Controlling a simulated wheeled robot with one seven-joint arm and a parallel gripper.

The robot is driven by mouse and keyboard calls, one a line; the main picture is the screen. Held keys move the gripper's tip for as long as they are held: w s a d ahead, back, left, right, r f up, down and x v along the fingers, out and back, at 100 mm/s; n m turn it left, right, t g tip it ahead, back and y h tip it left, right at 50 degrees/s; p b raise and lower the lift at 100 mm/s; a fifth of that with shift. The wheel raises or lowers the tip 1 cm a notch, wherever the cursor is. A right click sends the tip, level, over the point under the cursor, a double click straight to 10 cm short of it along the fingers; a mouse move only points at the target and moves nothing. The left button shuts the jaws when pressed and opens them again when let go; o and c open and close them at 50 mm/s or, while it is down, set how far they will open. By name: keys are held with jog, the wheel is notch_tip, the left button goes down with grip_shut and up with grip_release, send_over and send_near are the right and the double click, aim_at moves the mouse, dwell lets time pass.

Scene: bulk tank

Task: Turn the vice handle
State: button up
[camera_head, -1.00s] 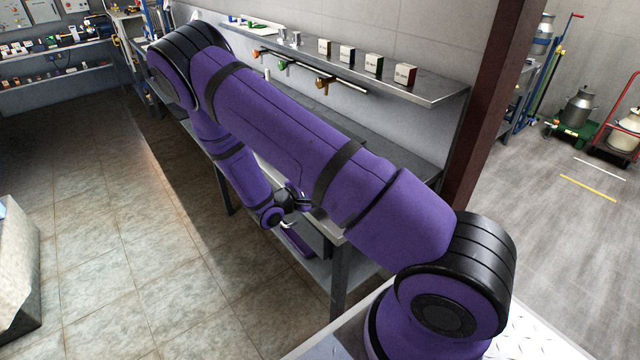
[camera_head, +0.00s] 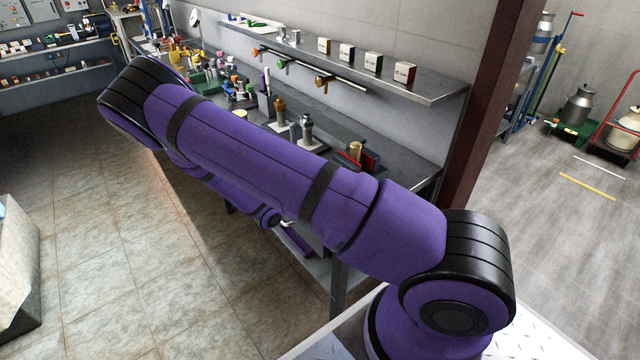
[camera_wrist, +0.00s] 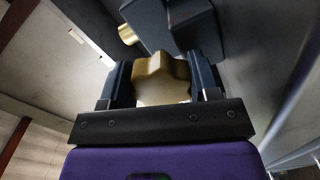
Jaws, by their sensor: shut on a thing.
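In the wrist view my gripper (camera_wrist: 162,78) is shut on a brass-coloured, lobed knob (camera_wrist: 162,70), which looks like the vice handle. One dark finger is on each side of it. Beyond it is a dark blue-grey block (camera_wrist: 192,28), apparently the vice body. A small round brass end (camera_wrist: 128,35) shows to its left. In the head view my purple arm hides the gripper and the handle. A brass cylinder (camera_head: 355,150) stands by red and dark plates on the bench; I cannot tell whether it belongs to the vice.
The workbench (camera_head: 405,160) holds several bottles and tools along the wall. A shelf (camera_head: 425,90) with several small boxes (camera_head: 404,74) hangs above it. A brown post (camera_head: 490,110) stands at the bench's right end.

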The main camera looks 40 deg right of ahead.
jog(key=m, duration=0.4)
jog(key=shift+w+a+f, duration=0.1)
jog(key=shift+f, duration=0.05)
jog(key=shift+m, duration=2.2)
jog(key=shift+f, duration=0.1)
jog(key=o, duration=0.9)
jog(key=a, duration=1)
jog(key=shift+a, duration=0.35)
